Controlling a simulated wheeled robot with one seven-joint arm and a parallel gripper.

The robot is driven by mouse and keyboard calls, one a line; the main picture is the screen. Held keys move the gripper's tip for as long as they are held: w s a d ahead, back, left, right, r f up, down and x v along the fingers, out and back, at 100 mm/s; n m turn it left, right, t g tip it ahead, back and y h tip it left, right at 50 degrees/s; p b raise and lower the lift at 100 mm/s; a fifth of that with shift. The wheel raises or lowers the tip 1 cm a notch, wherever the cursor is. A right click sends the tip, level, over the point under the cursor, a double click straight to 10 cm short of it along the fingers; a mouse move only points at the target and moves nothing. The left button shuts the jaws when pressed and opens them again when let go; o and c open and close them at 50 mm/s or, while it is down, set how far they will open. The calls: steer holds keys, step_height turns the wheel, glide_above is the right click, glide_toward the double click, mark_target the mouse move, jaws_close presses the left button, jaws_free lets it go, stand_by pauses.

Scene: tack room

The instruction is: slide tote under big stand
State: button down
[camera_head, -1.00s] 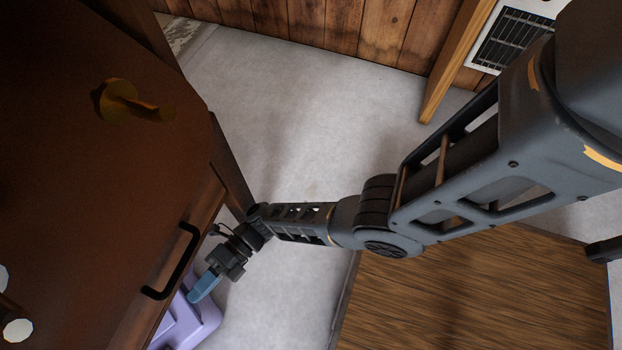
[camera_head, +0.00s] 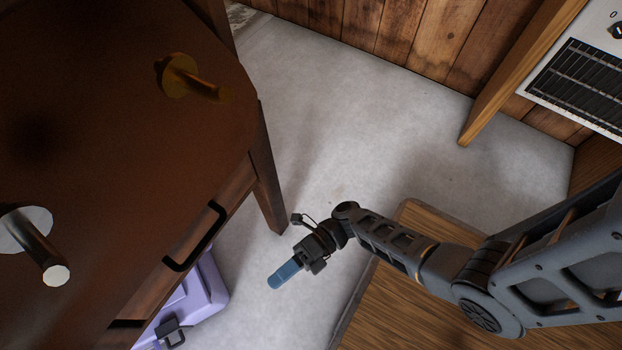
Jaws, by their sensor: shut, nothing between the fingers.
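The big stand (camera_head: 120,150) is a dark brown wooden piece with a black handle on its front edge, filling the left of the view. The purple tote (camera_head: 203,290) is on the floor at the lower left. Its far part is hidden beneath the stand's top, and its near side shows with a dark latch (camera_head: 172,334). My gripper (camera_head: 275,282) has blue fingers, shut and empty. It is to the right of the tote, apart from it, over the pale floor and in front of the stand's leg.
The stand's black handle (camera_head: 196,238) juts out above the tote. A wooden-topped piece (camera_head: 400,310) is at the lower right below my arm. A white heater with a dark grille (camera_head: 585,85) is at the upper right. Pale floor (camera_head: 350,130) is clear in the middle.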

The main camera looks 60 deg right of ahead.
steer(key=s+d, duration=1.1)
steer(key=shift+d+p, duration=0.15)
steer(key=shift+p, duration=0.2)
